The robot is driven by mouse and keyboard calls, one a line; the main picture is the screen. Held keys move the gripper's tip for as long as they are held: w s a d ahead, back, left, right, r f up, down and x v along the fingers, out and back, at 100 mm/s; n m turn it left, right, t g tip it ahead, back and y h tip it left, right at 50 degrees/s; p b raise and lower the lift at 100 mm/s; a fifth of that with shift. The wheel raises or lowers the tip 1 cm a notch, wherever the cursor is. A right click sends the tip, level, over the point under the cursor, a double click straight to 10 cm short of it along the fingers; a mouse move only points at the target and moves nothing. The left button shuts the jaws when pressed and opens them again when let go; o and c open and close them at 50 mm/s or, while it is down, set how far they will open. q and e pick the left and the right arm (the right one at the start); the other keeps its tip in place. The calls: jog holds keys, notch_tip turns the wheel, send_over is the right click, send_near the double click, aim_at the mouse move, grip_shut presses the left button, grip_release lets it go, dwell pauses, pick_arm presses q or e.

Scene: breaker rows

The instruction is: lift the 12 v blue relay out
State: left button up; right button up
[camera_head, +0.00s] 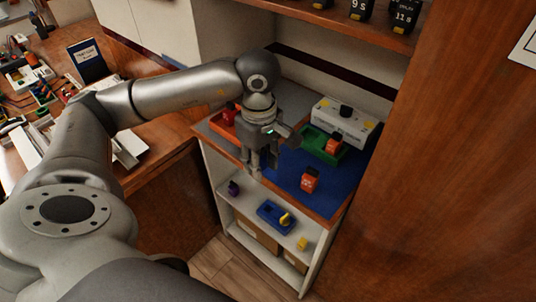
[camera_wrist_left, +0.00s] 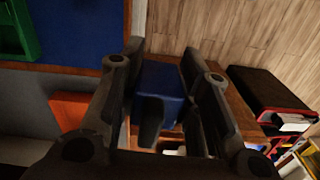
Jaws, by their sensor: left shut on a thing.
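My left gripper (camera_head: 261,164) is at the front edge of the cabinet top, left of the blue mat. In the left wrist view its fingers (camera_wrist_left: 155,85) are shut on a blue block (camera_wrist_left: 162,82), the blue relay. The relay's label is not readable, and in the head view the gripper hides the relay. In the wrist view the relay shows past the edge of the mat and top. My right gripper is in neither view.
On the cabinet top are an orange tray (camera_head: 223,124), a blue mat (camera_head: 285,183), a red-orange block (camera_head: 310,180), a green tray (camera_head: 313,137) and a white box (camera_head: 345,122). The lower shelf holds a blue tray (camera_head: 268,213) with a yellow piece. A wooden panel (camera_head: 440,200) stands at right.

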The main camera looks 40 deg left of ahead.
pick_arm(q)
notch_tip(320, 180, up, 6)
jog(key=s+p, duration=0.1)
jog(key=p, duration=0.1)
jog(key=shift+s+d+p, duration=0.2)
jog(key=shift+s+p, duration=0.15)
dwell(0.7)
jog(key=shift+f, duration=0.1)
